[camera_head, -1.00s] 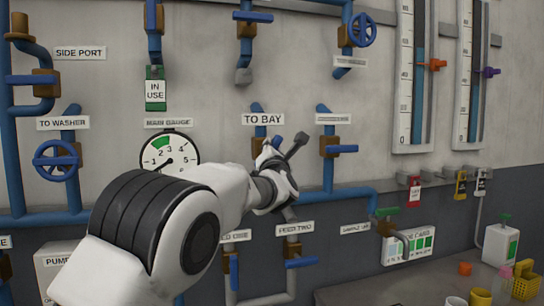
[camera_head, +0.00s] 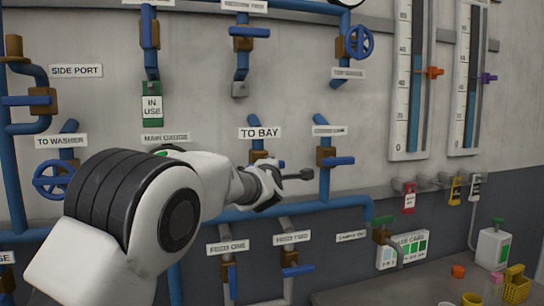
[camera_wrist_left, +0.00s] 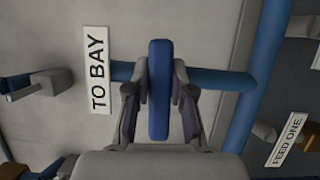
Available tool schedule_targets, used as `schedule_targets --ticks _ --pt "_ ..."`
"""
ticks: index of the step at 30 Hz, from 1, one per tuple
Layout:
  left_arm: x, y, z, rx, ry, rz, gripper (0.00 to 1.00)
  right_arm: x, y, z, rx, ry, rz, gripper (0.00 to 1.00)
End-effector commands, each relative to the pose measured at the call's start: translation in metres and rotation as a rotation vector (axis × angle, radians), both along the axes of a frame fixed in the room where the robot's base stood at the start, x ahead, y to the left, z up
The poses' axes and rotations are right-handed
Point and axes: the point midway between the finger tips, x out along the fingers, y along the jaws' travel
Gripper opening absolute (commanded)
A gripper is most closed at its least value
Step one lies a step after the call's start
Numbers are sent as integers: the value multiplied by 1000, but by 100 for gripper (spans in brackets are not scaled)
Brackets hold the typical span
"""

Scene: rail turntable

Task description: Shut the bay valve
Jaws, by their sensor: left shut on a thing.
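The sign "TO BAY" (camera_head: 260,133) hangs on the wall in the head view, above a blue pipe with the bay valve. It also shows in the left wrist view (camera_wrist_left: 98,70), turned on its side. The valve's blue lever handle (camera_wrist_left: 159,90) stands between my left gripper's fingers (camera_wrist_left: 160,95), a finger on each side, and the gripper is shut on it. In the wrist view the handle lies across the pipe (camera_wrist_left: 225,80). In the head view my left gripper (camera_head: 264,180) hides most of the valve. My right gripper is not in view.
To the right is another valve (camera_head: 325,157) with a crosswise blue handle. Two feed valves (camera_head: 290,271) sit below. My left arm covers much of the gauge and the pipes at left. Cups and a yellow basket (camera_head: 515,285) stand on the bench (camera_head: 375,290) at lower right.

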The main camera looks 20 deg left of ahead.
Motion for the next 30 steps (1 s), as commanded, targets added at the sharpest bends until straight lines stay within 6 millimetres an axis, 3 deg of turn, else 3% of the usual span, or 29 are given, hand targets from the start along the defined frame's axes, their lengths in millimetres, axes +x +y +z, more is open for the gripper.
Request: schedule_targets --ticks 6,20,21,22,23,30 --pt "0 2 4 47 25 4 0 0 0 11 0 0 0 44" --pt "0 2 4 58 29 4 0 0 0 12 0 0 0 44" --pt "0 2 4 58 29 4 33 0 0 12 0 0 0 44" --pt "0 2 4 58 29 4 44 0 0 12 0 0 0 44" --pt "0 2 4 58 30 4 48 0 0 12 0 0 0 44" --pt "0 1 2 58 33 2 48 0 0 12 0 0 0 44"
